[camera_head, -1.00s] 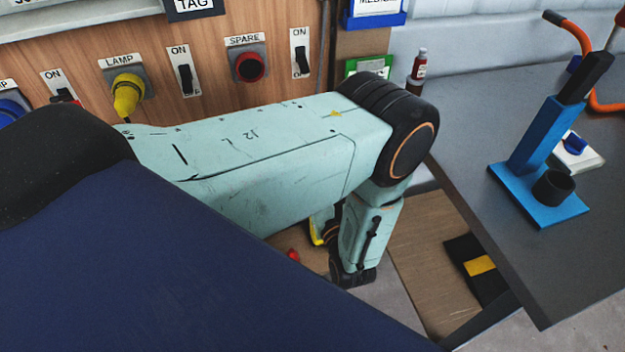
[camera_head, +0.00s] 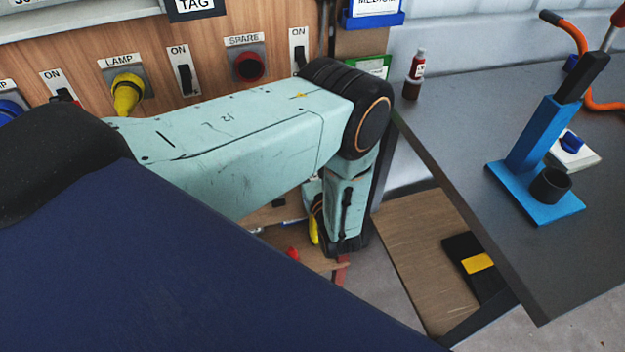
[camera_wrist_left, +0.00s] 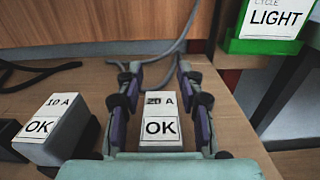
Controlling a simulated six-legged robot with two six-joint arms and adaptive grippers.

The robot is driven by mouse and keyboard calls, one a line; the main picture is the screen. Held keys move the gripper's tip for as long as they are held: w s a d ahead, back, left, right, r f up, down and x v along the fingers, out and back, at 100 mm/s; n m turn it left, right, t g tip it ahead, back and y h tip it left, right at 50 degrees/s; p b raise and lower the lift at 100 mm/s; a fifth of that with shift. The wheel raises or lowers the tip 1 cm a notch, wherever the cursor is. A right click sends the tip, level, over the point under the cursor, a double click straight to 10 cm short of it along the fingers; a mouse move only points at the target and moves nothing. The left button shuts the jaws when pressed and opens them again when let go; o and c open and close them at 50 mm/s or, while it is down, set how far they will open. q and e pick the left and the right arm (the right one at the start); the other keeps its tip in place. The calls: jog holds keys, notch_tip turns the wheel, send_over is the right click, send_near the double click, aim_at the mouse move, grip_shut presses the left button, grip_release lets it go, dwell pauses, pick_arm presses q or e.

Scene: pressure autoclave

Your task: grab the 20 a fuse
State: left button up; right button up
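A fuse block (camera_wrist_left: 160,128) with a white label reading OK shows in the left wrist view. Its upper line looks like "20 A", but the first characters are dark and hard to read. My left gripper (camera_wrist_left: 160,76) is open, with one finger on each side of this block in the picture. I cannot tell whether the fingers touch it. In the head view my left arm hides the fuse and most of the gripper. My right gripper is in neither view.
A grey block labelled 10 A OK (camera_wrist_left: 52,132) stands left of my left gripper. Black cables lie behind. A green box labelled LIGHT (camera_wrist_left: 262,42) is at the upper right. In the head view, a dark table (camera_head: 450,130) holds a blue stand (camera_head: 535,150) and a small bottle (camera_head: 414,75).

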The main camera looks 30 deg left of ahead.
pick_arm(q)
grip_shut()
dwell(0.7)
